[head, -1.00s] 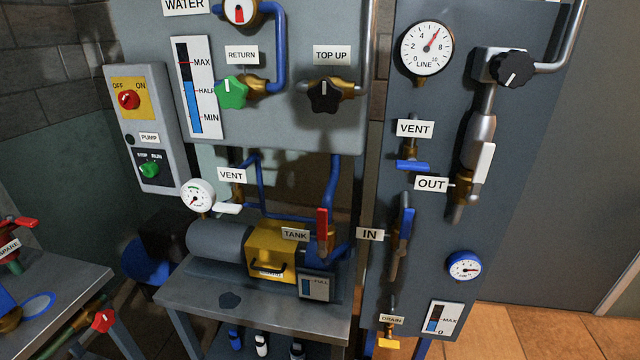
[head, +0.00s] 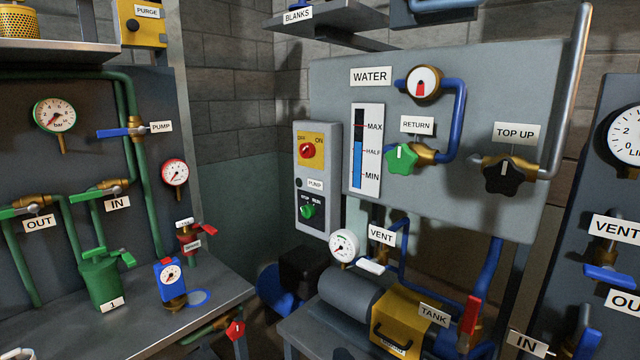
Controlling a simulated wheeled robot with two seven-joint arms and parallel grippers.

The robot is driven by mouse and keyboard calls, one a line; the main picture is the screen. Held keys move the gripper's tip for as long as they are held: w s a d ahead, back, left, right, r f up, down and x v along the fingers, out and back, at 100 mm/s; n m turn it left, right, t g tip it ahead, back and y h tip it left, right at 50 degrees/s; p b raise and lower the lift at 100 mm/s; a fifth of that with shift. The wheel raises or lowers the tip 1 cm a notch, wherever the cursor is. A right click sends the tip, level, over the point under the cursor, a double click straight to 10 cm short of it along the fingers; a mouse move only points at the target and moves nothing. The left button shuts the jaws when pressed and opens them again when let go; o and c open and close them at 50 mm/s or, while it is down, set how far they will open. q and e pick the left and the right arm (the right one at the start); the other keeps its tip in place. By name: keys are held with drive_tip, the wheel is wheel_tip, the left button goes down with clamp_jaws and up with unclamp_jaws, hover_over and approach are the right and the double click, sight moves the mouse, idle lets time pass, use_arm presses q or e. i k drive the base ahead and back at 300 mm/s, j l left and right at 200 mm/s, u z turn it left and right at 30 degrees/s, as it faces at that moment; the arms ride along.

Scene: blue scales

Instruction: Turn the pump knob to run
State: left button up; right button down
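The pump control box (head: 318,222) is a grey panel on the wall in the middle of the head view, with a PUMP label (head: 315,184). Its green knob (head: 308,211) sits low on the box under STOP and RUN markings. The knob is small here, and I cannot tell for sure which marking its pointer faces. Above it, a red switch (head: 306,150) sits on a yellow plate (head: 318,164) marked OFF and ON. Neither of my grippers can be made out in the head view, and nothing covers the green knob.
A water panel (head: 460,90) with a green RETURN knob (head: 401,158) and a black TOP UP knob (head: 503,174) is to the right. The tank unit (head: 401,318) stands below. A metal bench (head: 225,295) with green piping is at left. The space before the pump box looks clear.

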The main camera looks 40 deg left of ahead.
sight(308, 211)
drive_tip(key=u, duration=1.25)
